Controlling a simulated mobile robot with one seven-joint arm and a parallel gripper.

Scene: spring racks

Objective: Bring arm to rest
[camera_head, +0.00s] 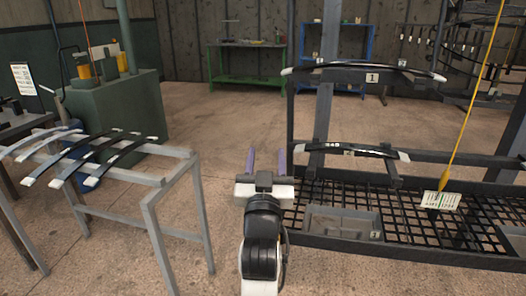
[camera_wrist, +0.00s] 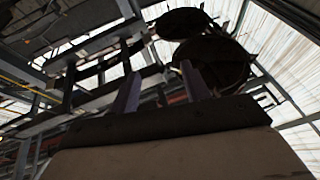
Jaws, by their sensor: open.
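My gripper (camera_head: 266,160) is in the middle of the head view, on my white and black arm. Its two purple fingers stand apart with nothing between them. The fingers also show in the wrist view (camera_wrist: 160,88), against the ceiling and dark overhead structures. The gripper is in free space, to the left of the dark rack (camera_head: 290,120) and right of the grey metal stand (camera_head: 172,185). It appears apart from both.
Several leaf springs (camera_head: 75,152) lie on the grey stand. The rack holds an upper spring (camera_head: 340,68) and a lower spring (camera_head: 350,150). A grey bin (camera_head: 340,225) sits on its mesh shelf. A yellow pole with a tag (camera_head: 441,201) hangs right. Open floor (camera_head: 215,120) lies behind.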

